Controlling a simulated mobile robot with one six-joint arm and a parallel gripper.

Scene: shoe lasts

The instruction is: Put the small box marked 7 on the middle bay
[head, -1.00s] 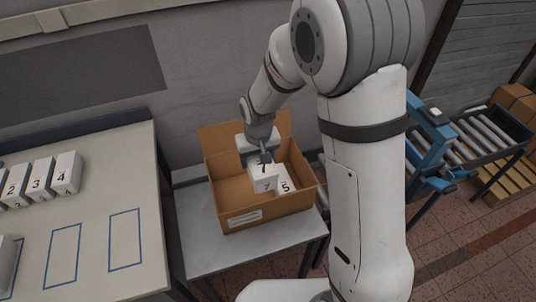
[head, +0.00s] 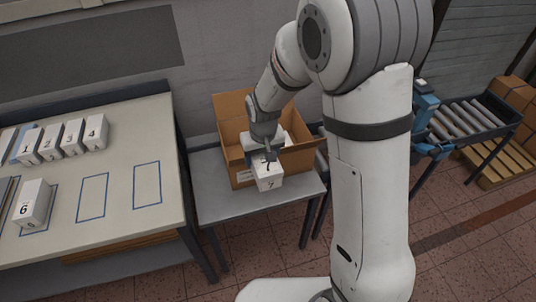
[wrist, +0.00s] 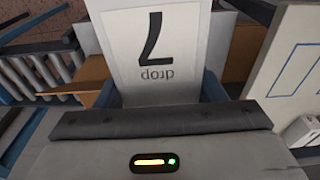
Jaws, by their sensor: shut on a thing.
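My gripper (head: 267,154) is shut on the white box marked 7 (head: 268,181) and holds it raised at the front wall of the open carton. In the wrist view, the box marked 7 (wrist: 155,45) sits between the two fingers (wrist: 160,93), its number upside down. On the table at left, a blue outlined bay (head: 93,198) lies empty in the middle, between the bay with the box marked 6 (head: 34,204) and another empty outlined bay (head: 147,185). The blue outline at right in the wrist view (wrist: 298,68) also looks empty.
The open brown carton (head: 234,146) stands on a small grey table (head: 220,203). White boxes marked 1 to 4 (head: 72,137) stand in a row at the back of the bay table (head: 125,130). A roller conveyor (head: 465,124) is at far right.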

